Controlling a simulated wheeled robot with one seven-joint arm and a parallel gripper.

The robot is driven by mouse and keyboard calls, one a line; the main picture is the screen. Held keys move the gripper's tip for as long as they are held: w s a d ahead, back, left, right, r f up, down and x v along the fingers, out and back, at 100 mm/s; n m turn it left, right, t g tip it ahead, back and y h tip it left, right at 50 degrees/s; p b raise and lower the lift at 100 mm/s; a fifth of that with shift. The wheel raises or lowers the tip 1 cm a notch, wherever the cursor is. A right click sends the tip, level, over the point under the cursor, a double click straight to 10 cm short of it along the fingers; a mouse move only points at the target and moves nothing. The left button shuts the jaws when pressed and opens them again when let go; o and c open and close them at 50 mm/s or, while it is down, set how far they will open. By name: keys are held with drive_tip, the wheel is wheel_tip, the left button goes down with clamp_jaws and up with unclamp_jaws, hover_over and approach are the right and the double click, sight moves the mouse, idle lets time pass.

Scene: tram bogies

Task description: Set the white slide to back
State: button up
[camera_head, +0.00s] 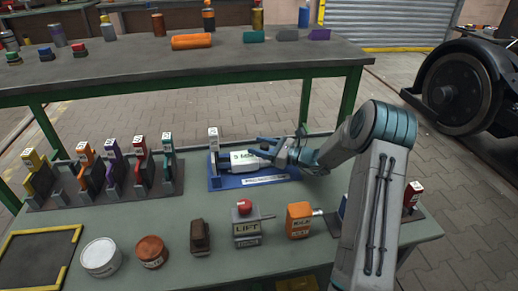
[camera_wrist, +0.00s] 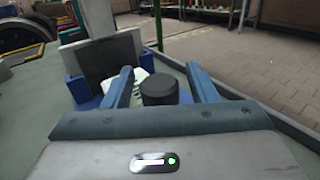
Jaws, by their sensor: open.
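A blue base (camera_head: 222,184) with a pale label strip along its front lies on the near bench. On it is a white piece (camera_head: 243,158) with dark lettering, which I take for the white slide. A white-tagged upright (camera_head: 213,138) stands at the base's left end. My gripper (camera_head: 262,147) is open over the white piece's right part. In the wrist view, a black round knob or cap (camera_wrist: 159,91) stands between my open fingers (camera_wrist: 158,70), with no clear contact. A little white shows beyond it. A grey upright slab (camera_wrist: 103,62) stands at the left.
Coloured levers on a dark rack (camera_head: 100,190) stand to the left. In front are a white round tin (camera_head: 101,257), a brown-orange one (camera_head: 151,252), a dark block (camera_head: 200,237), a LIFT button box (camera_head: 246,226) and an orange box (camera_head: 299,220). A second bench (camera_head: 130,68) stands behind.

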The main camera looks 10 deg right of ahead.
drive_tip(key=shift+w+a, duration=0.15)
drive_tip(key=shift+a, duration=0.1)
clamp_jaws()
drive_tip(key=shift+d+r+p, duration=0.1)
drive_tip(key=shift+d+p, duration=0.65)
drive_tip(key=shift+d, duration=0.9)
drive_tip(key=shift+c, duration=0.2)
unclamp_jaws()
drive_tip(key=shift+d, duration=0.1)
drive_tip(key=shift+o, duration=0.2)
drive_tip(key=shift+d, duration=0.1)
drive_tip(key=shift+a, duration=0.2)
